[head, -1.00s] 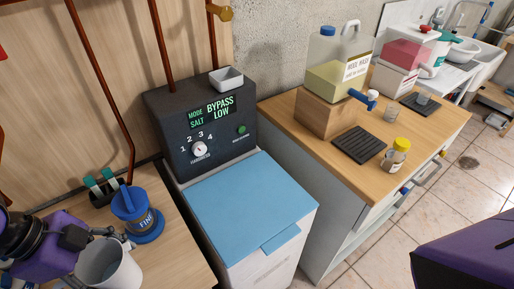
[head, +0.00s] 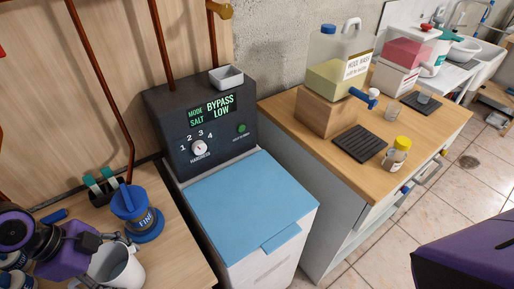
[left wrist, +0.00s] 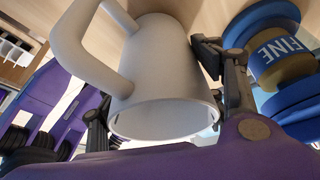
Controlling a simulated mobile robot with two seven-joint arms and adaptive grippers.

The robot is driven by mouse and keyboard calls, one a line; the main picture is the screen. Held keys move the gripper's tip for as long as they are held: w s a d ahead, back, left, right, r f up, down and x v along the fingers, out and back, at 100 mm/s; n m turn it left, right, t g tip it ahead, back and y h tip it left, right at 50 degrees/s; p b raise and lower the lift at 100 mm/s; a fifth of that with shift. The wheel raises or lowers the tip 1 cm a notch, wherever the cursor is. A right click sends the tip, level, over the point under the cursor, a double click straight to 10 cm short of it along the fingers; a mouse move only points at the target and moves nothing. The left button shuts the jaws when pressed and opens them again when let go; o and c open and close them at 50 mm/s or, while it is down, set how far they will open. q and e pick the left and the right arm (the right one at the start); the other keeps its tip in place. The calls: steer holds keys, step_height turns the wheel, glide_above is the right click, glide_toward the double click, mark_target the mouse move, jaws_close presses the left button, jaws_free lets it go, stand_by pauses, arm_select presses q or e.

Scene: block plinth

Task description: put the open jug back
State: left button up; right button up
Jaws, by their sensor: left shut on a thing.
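The white open jug (head: 122,266) is in the lower left of the head view, over the wooden bench. My left gripper (head: 112,243) is shut on it, with a dark finger on either side of its body. In the left wrist view the jug (left wrist: 165,65) fills the middle, its handle to the left and its round rim towards the camera. The left gripper's fingers (left wrist: 160,95) flank it there. Whether the jug touches the bench cannot be told. My right gripper is out of view; only a purple part of my arm shows at lower right.
A blue container marked FINE (head: 138,212) stands close behind the jug, also in the left wrist view (left wrist: 282,55). Teal-topped tubes (head: 103,183) stand behind it. The blue-lidded cabinet (head: 250,205) is right of the bench. A side counter (head: 290,108) holds a tapped canister (head: 335,80).

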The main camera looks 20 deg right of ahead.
arm_select(q)
steer(key=o, duration=1.4)
steer(key=shift+f, duration=0.1)
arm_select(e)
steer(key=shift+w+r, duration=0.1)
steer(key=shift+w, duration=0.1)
arm_select(q)
steer(key=shift+o, duration=0.2)
steer(key=v, duration=1.2)
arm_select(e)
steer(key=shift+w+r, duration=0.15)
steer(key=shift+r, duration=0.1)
arm_select(q)
steer(key=shift+w, duration=0.1)
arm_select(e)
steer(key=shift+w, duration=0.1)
